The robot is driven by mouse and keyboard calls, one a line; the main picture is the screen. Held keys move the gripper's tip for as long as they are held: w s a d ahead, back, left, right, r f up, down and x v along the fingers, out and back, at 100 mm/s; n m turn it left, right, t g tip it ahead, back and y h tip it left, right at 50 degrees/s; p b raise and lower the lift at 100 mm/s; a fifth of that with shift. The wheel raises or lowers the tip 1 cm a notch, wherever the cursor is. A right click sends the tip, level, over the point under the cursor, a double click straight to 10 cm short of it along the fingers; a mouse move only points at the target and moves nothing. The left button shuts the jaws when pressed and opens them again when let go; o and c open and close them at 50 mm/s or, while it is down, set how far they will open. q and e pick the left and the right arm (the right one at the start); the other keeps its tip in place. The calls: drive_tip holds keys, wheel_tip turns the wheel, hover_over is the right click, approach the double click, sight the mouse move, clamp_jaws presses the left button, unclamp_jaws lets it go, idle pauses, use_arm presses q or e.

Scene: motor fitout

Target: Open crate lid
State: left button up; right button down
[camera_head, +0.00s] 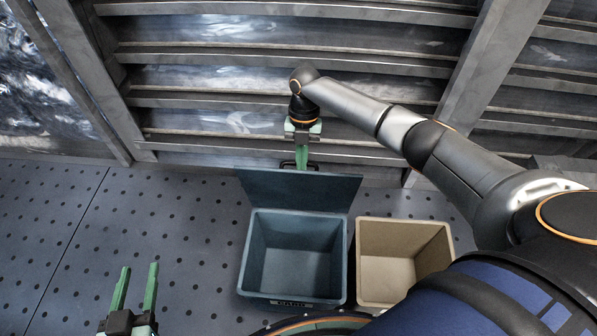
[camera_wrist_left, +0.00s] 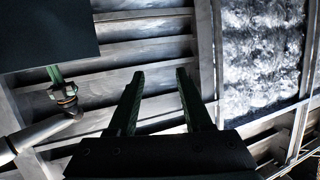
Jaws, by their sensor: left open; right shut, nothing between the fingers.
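A dark teal crate (camera_head: 247,262) stands on the perforated floor, empty inside. Its lid (camera_head: 300,188) is raised and leans back at the far side of the crate. My right gripper (camera_head: 302,160) is shut and points down just behind the lid's top edge, near a dark handle; I cannot tell if it touches. It also shows in the left wrist view (camera_wrist_left: 56,77), next to a dark panel (camera_wrist_left: 45,35) that seems to be the lid. My left gripper (camera_head: 135,285) is open and empty, left of the crate; its two green fingers show in the left wrist view (camera_wrist_left: 157,85).
An open tan bin (camera_head: 405,225), empty, stands to the right of the crate. A ribbed metal wall (camera_head: 210,80) rises behind. The perforated floor (camera_head: 160,210) is clear to the left of the crate.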

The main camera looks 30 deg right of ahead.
use_arm(q)
wheel_tip(320, 180, up, 13)
drive_tip(key=w+m+t+h+b, duration=0.2)
drive_tip(key=t+h, duration=0.1)
drive_tip(key=t, duration=0.3)
drive_tip(key=s+d+r+m+t+h+b, duration=0.2)
drive_tip(key=s+r+m+h+b, duration=0.4)
drive_tip(key=s+r+h, duration=0.1)
drive_tip(key=shift+r+m+h, duration=0.3)
drive_tip(key=shift+r+h, duration=0.4)
drive_tip(key=shift+r, duration=0.4)
use_arm(e)
drive_tip(key=w+d, duration=0.4)
drive_tip(key=w, duration=0.2)
drive_tip(key=shift+f, duration=0.3)
use_arm(q)
drive_tip(key=shift+a+r+p, duration=0.15)
drive_tip(key=shift+r+p, duration=0.9)
drive_tip(key=shift+r, duration=0.05)
use_arm(e)
drive_tip(key=v, duration=1.2)
drive_tip(key=shift+r, duration=0.25)
drive_tip(key=shift+w+d, duration=0.1)
